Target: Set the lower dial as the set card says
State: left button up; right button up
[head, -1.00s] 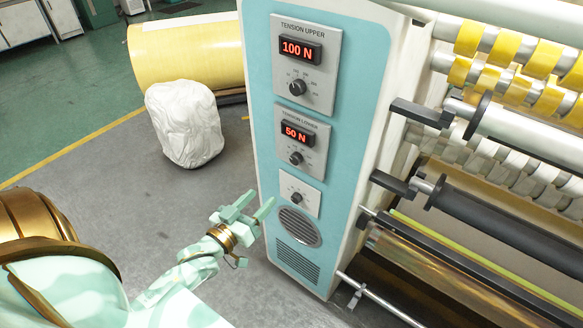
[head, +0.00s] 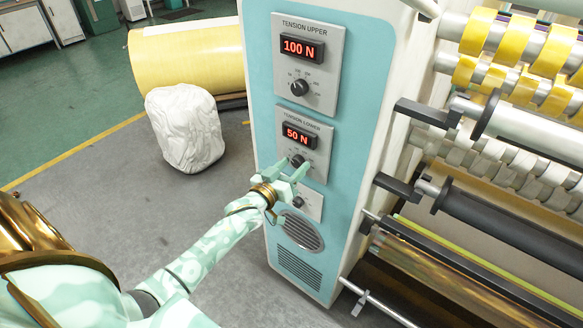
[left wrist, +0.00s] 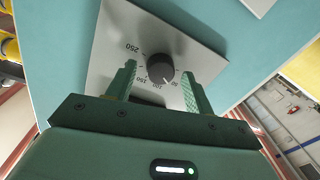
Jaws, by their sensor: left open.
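The lower dial (head: 297,161) is a small black knob on the silver TENSION LOWER plate (head: 318,140). Its red display (head: 299,136) reads 50 N. In the left wrist view the knob (left wrist: 154,70) has a white pointer line toward the 50 mark, with numbers up to 250 around it. My left gripper (head: 292,173) is at the panel, just below and in front of the dial. In the left wrist view its open fingers (left wrist: 158,85) stand on either side of the knob, apart from it. No set card is visible. My right gripper is not in view.
The upper dial (head: 299,88) sits above, under a display reading 100 N. Rollers with yellow tape (head: 509,45) are to the right. A white wrapped bundle (head: 184,128) stands on the floor at left.

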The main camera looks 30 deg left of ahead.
pick_arm(q)
jog(key=shift+c, duration=0.5)
jog(key=c, duration=0.9)
jog(key=shift+o, duration=0.2)
jog(key=shift+m, duration=0.4)
jog(key=shift+m+p, duration=0.3)
jog(key=shift+m, duration=0.7)
jog(key=m, duration=0.5)
jog(key=shift+f, duration=0.1)
